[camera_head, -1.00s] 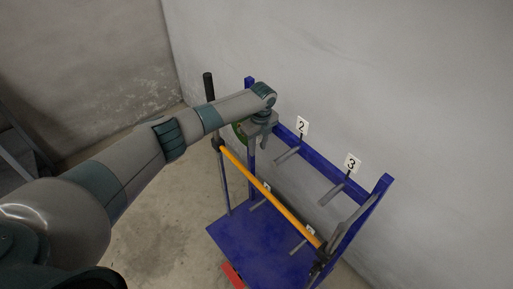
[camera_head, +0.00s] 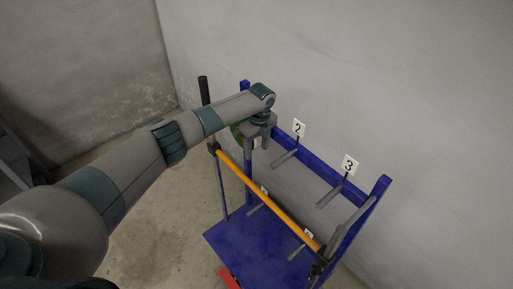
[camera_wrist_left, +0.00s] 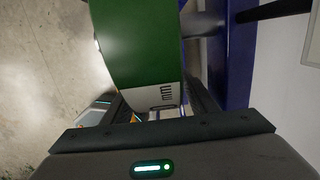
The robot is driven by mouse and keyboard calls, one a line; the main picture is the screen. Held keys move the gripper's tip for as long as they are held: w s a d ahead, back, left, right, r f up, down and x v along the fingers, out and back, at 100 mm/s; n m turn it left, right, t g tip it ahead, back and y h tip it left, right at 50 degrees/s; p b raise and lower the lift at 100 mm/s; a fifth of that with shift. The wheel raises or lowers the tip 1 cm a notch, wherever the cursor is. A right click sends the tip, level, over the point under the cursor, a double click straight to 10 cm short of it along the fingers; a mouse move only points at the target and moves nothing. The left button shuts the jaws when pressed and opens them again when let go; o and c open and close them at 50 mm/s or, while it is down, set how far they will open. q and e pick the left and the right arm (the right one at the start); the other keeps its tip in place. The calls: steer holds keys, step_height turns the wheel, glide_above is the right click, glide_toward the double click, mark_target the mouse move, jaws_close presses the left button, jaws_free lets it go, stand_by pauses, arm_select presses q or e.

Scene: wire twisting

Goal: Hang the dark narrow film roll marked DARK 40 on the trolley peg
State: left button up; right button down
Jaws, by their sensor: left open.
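A green roll (camera_head: 236,131) shows in part at the trolley's far-left upper end, mostly hidden behind my left wrist. In the left wrist view the green roll (camera_wrist_left: 140,45) fills the upper middle, with a white label (camera_wrist_left: 152,97) at its lower edge; I cannot read DARK 40 on it. My left gripper (camera_wrist_left: 160,100) is open, with a dark finger on either side of the label. In the head view my left gripper (camera_head: 256,138) is at the roll. The blue trolley (camera_head: 255,240) has bare upper pegs by plates 2 (camera_head: 285,157) and 3 (camera_head: 330,194).
A yellow bar (camera_head: 270,200) crosses the trolley's front. Lower pegs (camera_head: 257,209) below it look bare. A black-topped post (camera_head: 204,92) stands at the trolley's left. The grey wall (camera_head: 400,80) is close behind. Bare floor (camera_head: 150,235) lies to the left.

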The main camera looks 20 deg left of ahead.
arm_select(q)
steer(key=shift+r, duration=0.1)
step_height(320, 180, up, 17)
steer(key=d+b, duration=0.1)
steer(key=b, duration=0.3)
steer(key=shift+s+d, duration=0.15)
steer(key=shift+s, duration=0.2)
steer(key=shift+s, duration=0.1)
stand_by(1.2)
